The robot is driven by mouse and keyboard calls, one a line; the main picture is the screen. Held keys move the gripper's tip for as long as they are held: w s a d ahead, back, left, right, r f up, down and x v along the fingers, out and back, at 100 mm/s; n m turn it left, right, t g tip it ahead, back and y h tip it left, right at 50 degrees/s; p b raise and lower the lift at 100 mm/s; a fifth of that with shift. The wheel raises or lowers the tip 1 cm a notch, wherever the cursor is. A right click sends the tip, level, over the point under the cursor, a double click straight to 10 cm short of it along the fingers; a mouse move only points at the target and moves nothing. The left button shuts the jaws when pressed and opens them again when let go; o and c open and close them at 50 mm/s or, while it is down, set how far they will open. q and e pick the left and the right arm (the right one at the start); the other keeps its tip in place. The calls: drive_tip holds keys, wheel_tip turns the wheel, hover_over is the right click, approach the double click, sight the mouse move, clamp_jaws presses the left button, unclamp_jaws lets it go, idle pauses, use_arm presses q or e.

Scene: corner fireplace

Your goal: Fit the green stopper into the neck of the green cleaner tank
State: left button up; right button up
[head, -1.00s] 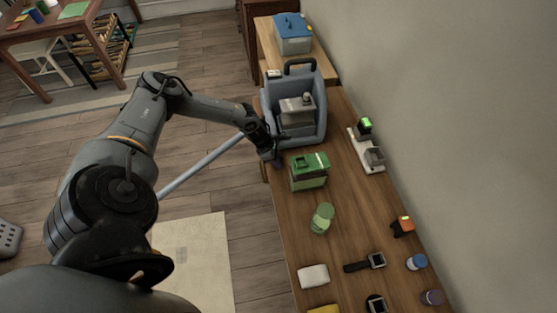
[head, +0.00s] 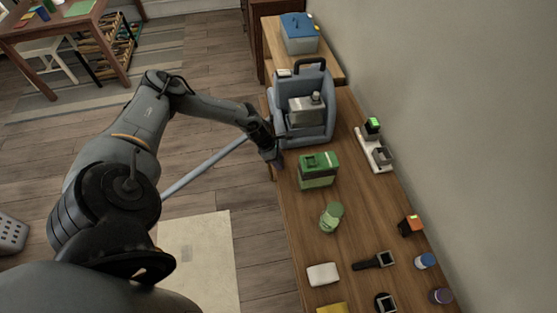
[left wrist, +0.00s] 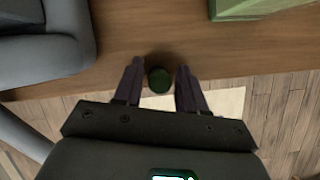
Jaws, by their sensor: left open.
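The green stopper (left wrist: 159,80) is a small dark green round piece near the table's front edge in the left wrist view. My left gripper (left wrist: 158,73) is open, with one finger on each side of the stopper; I cannot tell whether either finger touches it. In the head view my left gripper (head: 275,158) hides the stopper. The green cleaner tank (head: 317,176) is a boxy container with a green top, right of the gripper on the table. Its edge also shows in the left wrist view (left wrist: 262,7). My right gripper is not in view.
A blue-grey caddy (head: 292,132) holding a grey tank (head: 307,109) stands just behind the gripper. A green jar (head: 331,217), a white block (head: 323,273) and a black watch-like item (head: 377,261) lie nearer. The wall borders the table's right side.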

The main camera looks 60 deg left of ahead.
use_arm(q)
drive_tip(key=shift+o, duration=1.1)
drive_tip(key=shift+r, duration=0.1)
drive_tip(key=v, duration=1)
drive_tip(key=shift+s+r+p, duration=0.15)
drive_tip(key=shift+r+p, duration=0.15)
drive_tip(key=shift+p, duration=0.1)
drive_tip(key=shift+o, duration=0.2)
